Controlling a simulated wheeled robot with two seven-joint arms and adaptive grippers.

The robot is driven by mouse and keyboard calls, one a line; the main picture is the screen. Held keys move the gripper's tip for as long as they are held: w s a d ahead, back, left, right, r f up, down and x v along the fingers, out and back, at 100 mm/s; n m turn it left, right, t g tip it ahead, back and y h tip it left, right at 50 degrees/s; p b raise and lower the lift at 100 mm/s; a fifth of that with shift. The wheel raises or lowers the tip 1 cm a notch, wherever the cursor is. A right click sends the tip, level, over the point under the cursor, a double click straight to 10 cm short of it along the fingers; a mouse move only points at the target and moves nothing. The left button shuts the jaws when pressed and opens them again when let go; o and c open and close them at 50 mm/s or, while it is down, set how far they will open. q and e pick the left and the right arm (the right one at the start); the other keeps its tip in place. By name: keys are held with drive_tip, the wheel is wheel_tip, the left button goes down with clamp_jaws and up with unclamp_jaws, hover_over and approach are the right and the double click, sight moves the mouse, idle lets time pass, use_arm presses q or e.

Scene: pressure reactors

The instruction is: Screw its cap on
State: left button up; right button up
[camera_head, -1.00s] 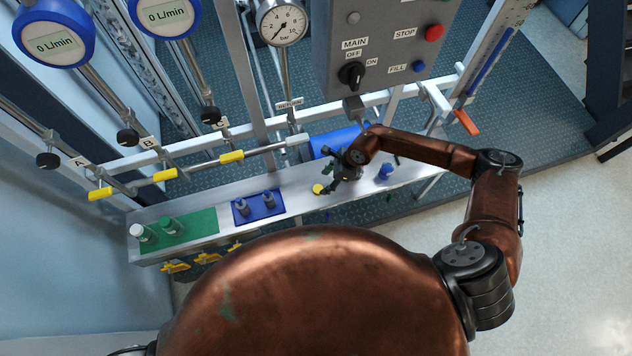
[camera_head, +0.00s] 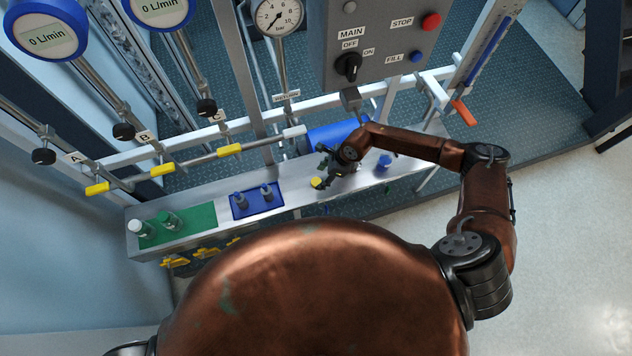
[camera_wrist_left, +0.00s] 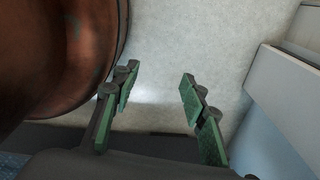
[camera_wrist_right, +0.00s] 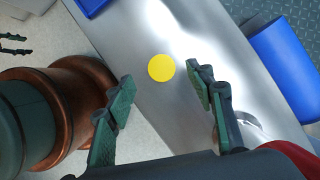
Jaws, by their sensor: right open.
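A round yellow disc (camera_head: 316,183), seen from above, is on the metal bench; I cannot tell whether it is a cap or a marker. My right gripper (camera_head: 322,173) is beside it in the head view. In the right wrist view the yellow disc (camera_wrist_right: 161,68) appears between and just beyond the fingertips of the open, empty right gripper (camera_wrist_right: 160,76). My left gripper (camera_wrist_left: 158,78) is open and empty over the floor, out of the head view. A white-topped vessel (camera_head: 141,229) and a green-topped vessel (camera_head: 169,219) stand on a green mat (camera_head: 200,216).
A blue tray (camera_head: 254,209) holds two grey-blue pieces. A small blue piece (camera_head: 384,162) stands right of my right gripper. Yellow-handled pipes (camera_head: 190,163) and a control panel (camera_head: 385,45) rise behind.

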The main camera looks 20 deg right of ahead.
sight(317, 182)
drive_tip(key=x, duration=0.4)
drive_tip(key=shift+d+f, duration=0.15)
drive_tip(key=shift+f, duration=0.25)
drive_tip(key=shift+c, duration=0.5)
drive_tip(key=c, duration=0.7)
